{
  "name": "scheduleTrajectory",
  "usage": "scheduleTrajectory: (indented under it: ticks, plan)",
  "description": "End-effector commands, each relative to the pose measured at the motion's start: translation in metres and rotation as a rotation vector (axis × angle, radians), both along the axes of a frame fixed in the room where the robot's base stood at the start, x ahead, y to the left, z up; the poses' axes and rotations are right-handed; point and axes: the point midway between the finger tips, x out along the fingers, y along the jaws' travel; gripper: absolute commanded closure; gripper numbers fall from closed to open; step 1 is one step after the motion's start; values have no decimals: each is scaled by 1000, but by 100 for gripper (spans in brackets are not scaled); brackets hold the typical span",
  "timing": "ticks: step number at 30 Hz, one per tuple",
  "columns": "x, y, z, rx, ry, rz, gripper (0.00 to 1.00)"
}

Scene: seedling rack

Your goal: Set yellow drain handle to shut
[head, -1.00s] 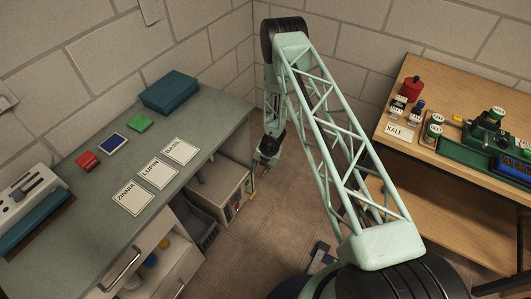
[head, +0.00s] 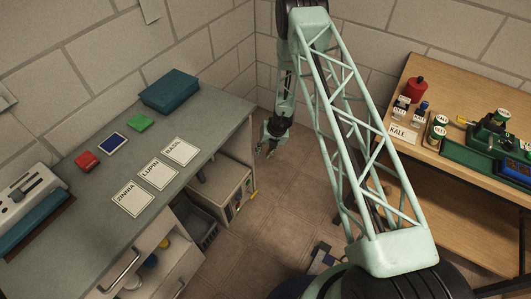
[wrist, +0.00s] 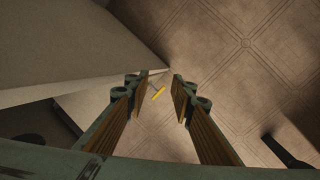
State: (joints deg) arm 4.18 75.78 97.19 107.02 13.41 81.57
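The yellow drain handle (wrist: 158,94) shows in the wrist view as a short, slanted yellow bar near the pale cabinet's corner, between my fingertips in the picture but farther off. In the head view a small yellow bit (head: 255,193) at the cabinet's right edge seems to be the same handle. Its exact setting is too small to tell. My gripper (wrist: 160,82) is open and empty, fingers spread wide. In the head view my gripper (head: 266,152) hangs beyond the bench's right end, above and behind the handle, not touching it.
The pale cabinet (head: 219,188) stands under the grey bench (head: 85,225), with coloured controls on its front. A dark crate (head: 198,222) sits beside it. Floor (head: 285,195) is open between this bench and the wooden table (head: 440,68) on the right.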

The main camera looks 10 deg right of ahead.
Motion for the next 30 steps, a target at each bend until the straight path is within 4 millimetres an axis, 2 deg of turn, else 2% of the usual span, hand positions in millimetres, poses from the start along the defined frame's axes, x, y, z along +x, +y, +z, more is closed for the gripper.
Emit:
scheduleTrajectory:
  ticks: [17,23,30]
  plan:
    - [-1,2,-2,1,2,-4,78]
    - [-8,10,-18,9,20,-62,78]
    - [-26,24,-53,24,61,-194,78]
